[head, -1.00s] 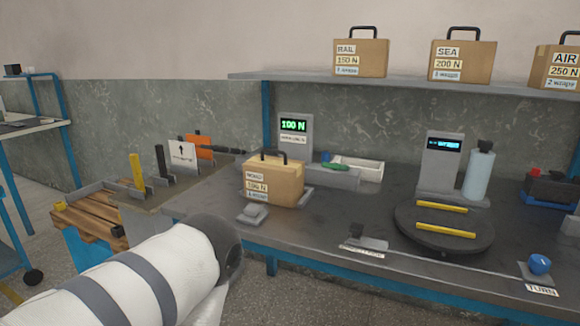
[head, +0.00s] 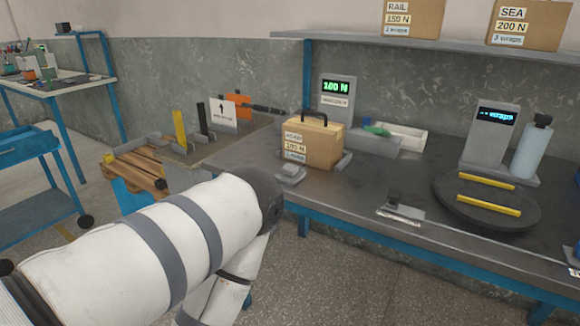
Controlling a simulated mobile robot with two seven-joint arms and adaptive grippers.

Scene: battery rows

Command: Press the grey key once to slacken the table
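A round black turntable (head: 488,218) with two yellow bars (head: 486,181) lies flat at the right of the workbench. A small block with a grey top (head: 399,209) and a label stands at the bench's front edge, left of the turntable. Another small light-grey block (head: 290,174) sits in front of the cardboard case; I cannot tell which of the two is the grey key. A white arm of mine with grey bands crosses the lower left, bent at a dark joint. Neither gripper is in view.
The cardboard case (head: 313,145) stands before a display (head: 337,103) reading 100 N. A second display (head: 492,135) and a pale bottle (head: 531,150) stand behind the turntable. A wooden pallet (head: 135,170) is at left. The bench (head: 390,178) has bare room mid-surface.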

